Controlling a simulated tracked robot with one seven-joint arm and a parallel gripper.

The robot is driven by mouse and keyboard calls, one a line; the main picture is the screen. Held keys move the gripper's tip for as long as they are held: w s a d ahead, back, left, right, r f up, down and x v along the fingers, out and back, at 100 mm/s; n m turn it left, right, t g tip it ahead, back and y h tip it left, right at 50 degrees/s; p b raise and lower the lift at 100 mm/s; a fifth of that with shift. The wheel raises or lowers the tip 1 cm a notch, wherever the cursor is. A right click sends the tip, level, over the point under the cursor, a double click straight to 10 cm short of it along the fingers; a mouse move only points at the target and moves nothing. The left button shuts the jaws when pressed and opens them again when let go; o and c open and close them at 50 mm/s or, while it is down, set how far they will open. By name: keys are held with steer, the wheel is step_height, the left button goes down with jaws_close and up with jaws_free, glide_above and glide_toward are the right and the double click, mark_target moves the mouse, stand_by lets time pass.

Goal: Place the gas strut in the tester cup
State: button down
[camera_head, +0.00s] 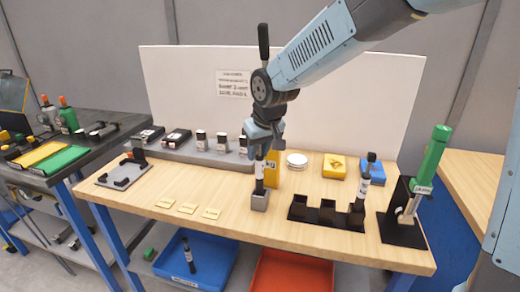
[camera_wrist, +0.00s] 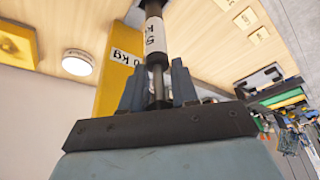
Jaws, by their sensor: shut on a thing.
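My gripper (camera_head: 260,150) points down over the middle of the wooden table and is shut on a gas strut (camera_head: 260,177), a dark cylinder with a white label. In the wrist view the strut (camera_wrist: 154,38) stands between the fingers (camera_wrist: 158,95), gripped at its thin rod. It looks about upright. Its lower end meets the top of the small grey square cup (camera_head: 260,201), seemingly the tester cup. I cannot tell how deep it sits, as the cup's opening is hidden.
A yellow weight (camera_head: 272,168) marked in kg stands close behind the strut. A black rack (camera_head: 325,216) with a labelled strut (camera_head: 364,182) is to the right, then a stand with a green cylinder (camera_head: 432,158). Wooden tags (camera_head: 188,208) lie left. Blue (camera_head: 215,270) and red bins are below.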

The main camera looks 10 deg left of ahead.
steer(key=shift+f, duration=0.5)
stand_by(0.3)
steer(key=c, duration=0.8)
jaws_free()
steer(key=shift+r, duration=0.1)
steer(key=v, duration=1.3)
steer(key=shift+s+r, duration=0.15)
steer(key=shift+r, duration=0.1)
